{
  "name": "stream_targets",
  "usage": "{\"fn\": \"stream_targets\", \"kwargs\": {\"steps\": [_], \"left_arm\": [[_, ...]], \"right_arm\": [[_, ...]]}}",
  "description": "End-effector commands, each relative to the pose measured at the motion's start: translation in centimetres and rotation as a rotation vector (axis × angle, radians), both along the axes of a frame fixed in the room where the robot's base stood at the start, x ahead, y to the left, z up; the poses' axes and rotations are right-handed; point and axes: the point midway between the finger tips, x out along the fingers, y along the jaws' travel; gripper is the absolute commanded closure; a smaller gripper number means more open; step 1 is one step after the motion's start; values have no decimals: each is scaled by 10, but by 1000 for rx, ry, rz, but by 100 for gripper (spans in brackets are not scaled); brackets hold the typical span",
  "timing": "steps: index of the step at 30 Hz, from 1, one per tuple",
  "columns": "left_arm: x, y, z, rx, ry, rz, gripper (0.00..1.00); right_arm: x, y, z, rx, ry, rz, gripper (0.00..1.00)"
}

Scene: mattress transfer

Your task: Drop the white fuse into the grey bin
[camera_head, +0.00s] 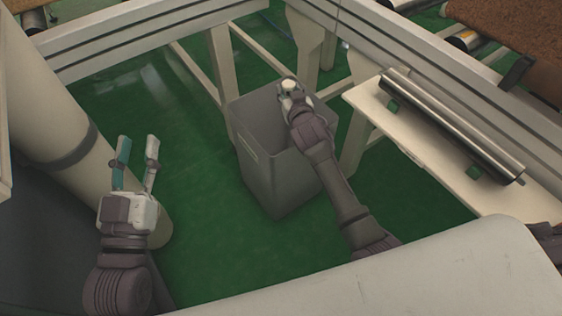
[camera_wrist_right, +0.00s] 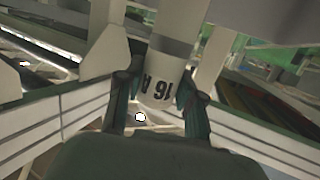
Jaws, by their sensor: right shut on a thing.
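The grey bin (camera_head: 268,178) stands on the green floor in the middle of the head view, its open top facing up. My right gripper (camera_head: 291,93) is over the bin's top, near its far side. It is shut on the white fuse (camera_head: 289,85). In the right wrist view the fuse (camera_wrist_right: 160,92) shows dark "16 A" print and sits between the two green fingers of the right gripper (camera_wrist_right: 159,104). The fingers partly cover its sides. My left gripper (camera_head: 136,150) is open and empty, well left of the bin.
A pale frame (camera_head: 150,40) runs behind the bin, with legs close to it. A pale shelf (camera_head: 440,150) with a metal roller (camera_head: 450,120) lies right of the bin. A round beige column (camera_head: 60,120) stands at the left. Green floor is free between column and bin.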

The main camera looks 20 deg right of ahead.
Motion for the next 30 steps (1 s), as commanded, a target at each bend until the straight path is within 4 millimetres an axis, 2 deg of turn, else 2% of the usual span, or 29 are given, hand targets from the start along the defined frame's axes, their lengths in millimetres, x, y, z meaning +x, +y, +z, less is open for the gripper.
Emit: {"fn": "stream_targets", "kwargs": {"steps": [7, 8, 13, 23, 26, 30], "left_arm": [[0, 0, 1, -1, -4, 0, 63], [0, 0, 1, -1, -3, 0, 63], [0, 0, 1, -1, -3, 0, 63], [0, 0, 1, -1, -3, -1, 63], [0, 0, 1, -1, -3, -1, 63], [0, 0, 1, -2, -3, 0, 63]], "right_arm": [[0, 0, 1, 0, -2, 0, 100], [0, 0, 1, 0, -2, 0, 61], [0, 0, 1, 0, -1, 0, 33], [-2, 0, 0, 0, 1, 0, 33], [-10, 0, 1, -1, 1, 0, 33], [-35, 2, 6, 1, 1, 1, 33]]}}
